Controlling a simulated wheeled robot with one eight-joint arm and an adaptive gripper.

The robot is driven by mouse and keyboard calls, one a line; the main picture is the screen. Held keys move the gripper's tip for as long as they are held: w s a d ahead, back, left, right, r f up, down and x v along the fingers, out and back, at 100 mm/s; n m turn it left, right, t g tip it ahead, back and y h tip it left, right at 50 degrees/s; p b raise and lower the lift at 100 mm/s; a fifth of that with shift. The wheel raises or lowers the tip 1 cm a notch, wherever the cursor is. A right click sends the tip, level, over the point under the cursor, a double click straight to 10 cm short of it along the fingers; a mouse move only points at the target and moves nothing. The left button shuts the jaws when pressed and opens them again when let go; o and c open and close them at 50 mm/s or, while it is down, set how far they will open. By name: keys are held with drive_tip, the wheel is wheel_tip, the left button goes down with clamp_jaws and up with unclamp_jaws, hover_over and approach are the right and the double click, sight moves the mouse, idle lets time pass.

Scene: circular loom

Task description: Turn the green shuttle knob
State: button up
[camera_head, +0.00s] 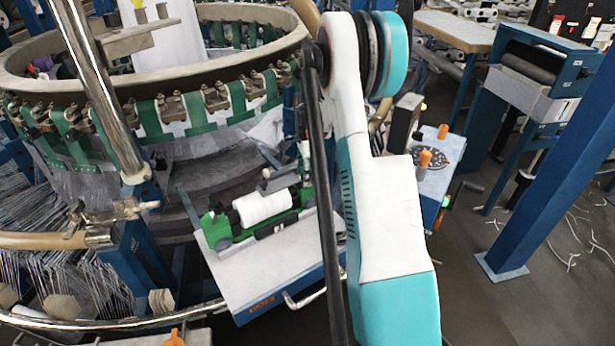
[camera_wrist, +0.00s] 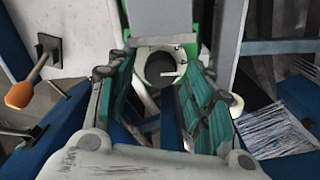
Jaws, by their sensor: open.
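The green shuttle (camera_head: 222,232) with a white spool (camera_head: 262,207) rests on a light tilted tray (camera_head: 245,285) in front of the loom ring in the head view. My gripper (camera_wrist: 160,68) is open, with its teal finger pads apart. Between and just beyond the fingertips, the wrist view shows a pale round face with a dark centre (camera_wrist: 160,66), edged in green. I cannot tell whether it is the shuttle knob or whether the fingers touch it. My gripper is not visible in the head view; my white arm hides part of the area right of the tray.
The loom's large ring (camera_head: 230,100) fills the upper left. A control box (camera_head: 435,180) with orange knobs stands right of my arm; an orange knob (camera_wrist: 20,94) shows in the wrist view. A blue post (camera_head: 550,150) stands at right. Open floor (camera_head: 500,310) lies at lower right.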

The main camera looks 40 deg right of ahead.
drive_tip(key=shift+f, duration=0.25)
drive_tip(key=c, duration=1.1)
